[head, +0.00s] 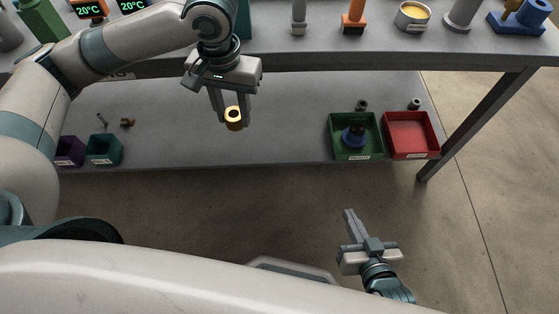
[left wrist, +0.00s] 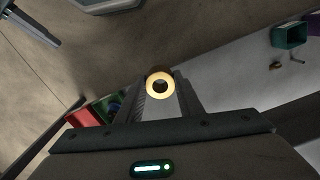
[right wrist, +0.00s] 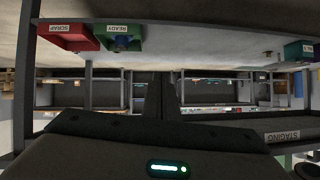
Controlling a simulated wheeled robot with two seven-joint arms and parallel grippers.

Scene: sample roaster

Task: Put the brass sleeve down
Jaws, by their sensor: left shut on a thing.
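The brass sleeve (head: 234,124) is a short golden ring with a dark bore. My left gripper (head: 231,112) is shut on it and points down in front of the upper bench edge. In the head view the sleeve appears over the lower shelf; its height above the shelf is unclear. In the left wrist view the sleeve (left wrist: 149,88) sits between the fingertips with its bore facing the camera. My right gripper (head: 350,225) is empty, its fingers together, over the floor in front of the bench.
The lower shelf (head: 280,125) is bare in its middle. It holds a green READY tray (head: 374,150) with a blue part, a red SCRAP tray (head: 410,134), and purple (head: 70,151) and teal (head: 104,150) bins. The upper bench (head: 390,48) carries several tools.

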